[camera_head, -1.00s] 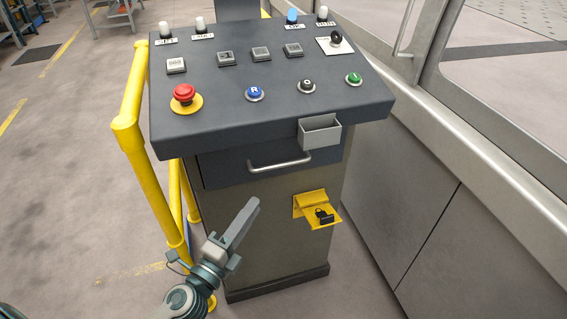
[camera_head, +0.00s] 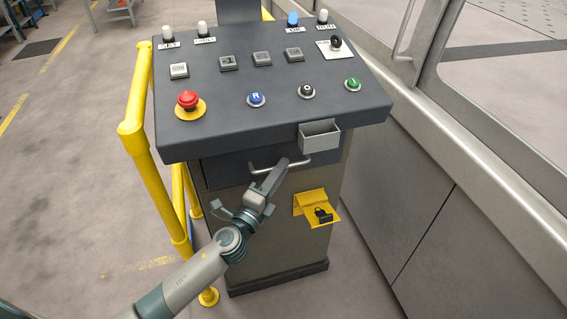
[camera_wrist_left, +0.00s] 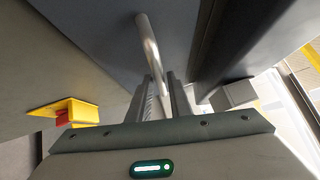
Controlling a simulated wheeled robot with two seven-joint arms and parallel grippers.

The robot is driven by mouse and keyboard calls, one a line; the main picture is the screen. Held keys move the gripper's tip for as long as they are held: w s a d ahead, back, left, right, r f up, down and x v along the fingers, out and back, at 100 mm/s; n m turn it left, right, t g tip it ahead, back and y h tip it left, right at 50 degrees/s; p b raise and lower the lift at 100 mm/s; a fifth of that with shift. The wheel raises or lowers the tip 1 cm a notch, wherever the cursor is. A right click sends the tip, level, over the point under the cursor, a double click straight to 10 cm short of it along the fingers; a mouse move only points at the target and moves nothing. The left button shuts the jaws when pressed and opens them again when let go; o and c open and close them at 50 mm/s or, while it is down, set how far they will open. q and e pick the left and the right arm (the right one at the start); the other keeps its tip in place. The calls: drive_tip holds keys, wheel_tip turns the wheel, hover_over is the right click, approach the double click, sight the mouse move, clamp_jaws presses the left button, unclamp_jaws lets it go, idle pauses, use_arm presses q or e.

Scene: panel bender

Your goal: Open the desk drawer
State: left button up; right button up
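The desk is a dark control console (camera_head: 240,130) on a grey-brown pedestal. Its dark drawer (camera_head: 226,173) sits under the sloped panel and looks shut, its front partly covered by my gripper. The drawer has a silver bar handle (camera_head: 298,162). In the left wrist view the handle (camera_wrist_left: 147,45) runs down between the two fingers of the left gripper (camera_wrist_left: 161,85). Whether the fingers press on the bar is unclear. My right gripper is not in view.
A grey open box (camera_head: 320,136) hangs on the console's front edge, right of the handle. A yellow rail (camera_head: 150,175) stands on the left. Grey machine panels (camera_head: 400,215) stand on the right.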

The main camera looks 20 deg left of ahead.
use_arm(q)
drive_tip(key=shift+x, duration=1.05)
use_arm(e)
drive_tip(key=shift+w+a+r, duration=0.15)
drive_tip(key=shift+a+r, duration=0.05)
use_arm(q)
drive_tip(key=shift+c, duration=0.5)
clamp_jaws()
drive_tip(key=shift+s, duration=0.1)
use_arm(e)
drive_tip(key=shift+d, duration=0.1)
